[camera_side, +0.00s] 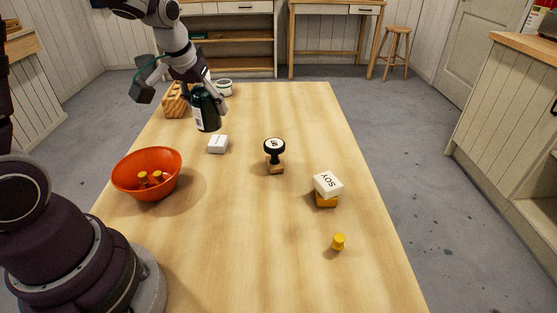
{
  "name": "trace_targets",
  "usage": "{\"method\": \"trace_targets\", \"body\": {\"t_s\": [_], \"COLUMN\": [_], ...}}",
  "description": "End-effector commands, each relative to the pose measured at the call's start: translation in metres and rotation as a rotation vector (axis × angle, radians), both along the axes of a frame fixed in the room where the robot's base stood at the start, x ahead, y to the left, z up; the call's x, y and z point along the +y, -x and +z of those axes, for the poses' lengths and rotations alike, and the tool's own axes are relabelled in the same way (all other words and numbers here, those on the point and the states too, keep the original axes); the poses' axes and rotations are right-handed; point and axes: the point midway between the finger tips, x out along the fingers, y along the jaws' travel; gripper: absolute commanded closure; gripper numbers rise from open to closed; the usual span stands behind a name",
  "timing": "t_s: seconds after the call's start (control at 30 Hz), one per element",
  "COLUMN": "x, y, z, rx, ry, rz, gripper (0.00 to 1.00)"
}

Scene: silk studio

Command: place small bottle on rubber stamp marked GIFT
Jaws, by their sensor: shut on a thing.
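My gripper (208,90) is shut on a dark green bottle (206,113) with a pale label. It holds the bottle roughly upright at the far left of the table; I cannot tell whether its base touches the tabletop. A stamp (274,147) with a round black top and a wooden foot stands near the middle, to the right of the bottle. A mark shows on its top, but I cannot read it. A small white block (218,145) with faint lettering lies just in front of the bottle; its word is too small to read.
An orange bowl (133,174) with small yellow pieces stands at the left. A white block marked SOY (328,183) rests on a yellow-orange piece (326,202). A small yellow piece (338,242) lies nearer. A wooden block (175,101) and white cup (224,88) stand behind the bottle.

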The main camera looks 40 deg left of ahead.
Motion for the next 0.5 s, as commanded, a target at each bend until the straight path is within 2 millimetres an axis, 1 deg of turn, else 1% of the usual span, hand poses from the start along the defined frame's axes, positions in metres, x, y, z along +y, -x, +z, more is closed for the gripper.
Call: {"method": "trace_targets", "body": {"t_s": [0.03, 0.1, 0.2, 0.3, 0.37, 0.47, 0.5], "x": [-0.024, -0.050, -0.072, -0.082, -0.083, -0.080, -0.079], "y": [0.009, 0.023, 0.040, 0.047, 0.042, 0.016, 0.003], "z": [0.001, -0.001, -0.005, -0.008, -0.009, -0.013, -0.014], "rx": [-0.003, -0.003, -0.001, 0.001, 0.002, 0.006, 0.006], "ry": [0.000, 0.000, -0.001, -0.001, -0.001, -0.002, -0.002], "rz": [-0.077, -0.165, -0.252, -0.294, -0.304, -0.304, -0.303], "gripper": [0.87, 0.87, 0.87, 0.87, 0.87, 0.87, 0.87]}}
